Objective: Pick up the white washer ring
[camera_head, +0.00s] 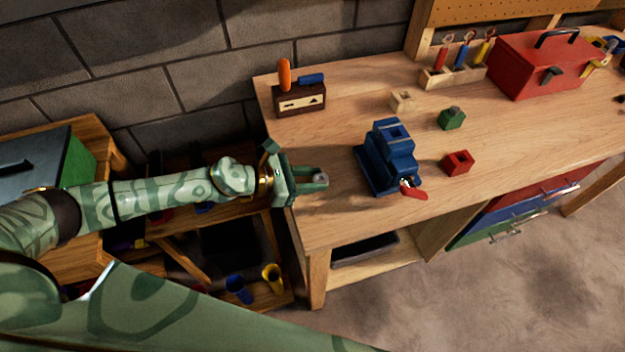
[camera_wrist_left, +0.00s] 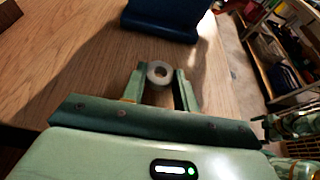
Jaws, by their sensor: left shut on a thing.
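The white washer ring (camera_wrist_left: 159,73) sits between the two fingers of my left gripper (camera_wrist_left: 160,88) in the left wrist view, its round hole facing the camera. The left gripper is shut on it. In the head view the left gripper (camera_head: 318,183) is at the left edge of the workbench, and the ring (camera_head: 320,177) shows as a small pale spot at its fingertips. I cannot tell whether the ring touches the bench top.
A blue vise (camera_head: 388,158) with a red handle stands right of the gripper on the workbench (camera_head: 350,220). A red block (camera_head: 457,162), a green block (camera_head: 451,118) and a pale block (camera_head: 402,101) lie beyond. A red toolbox (camera_head: 540,68) stands at the back right.

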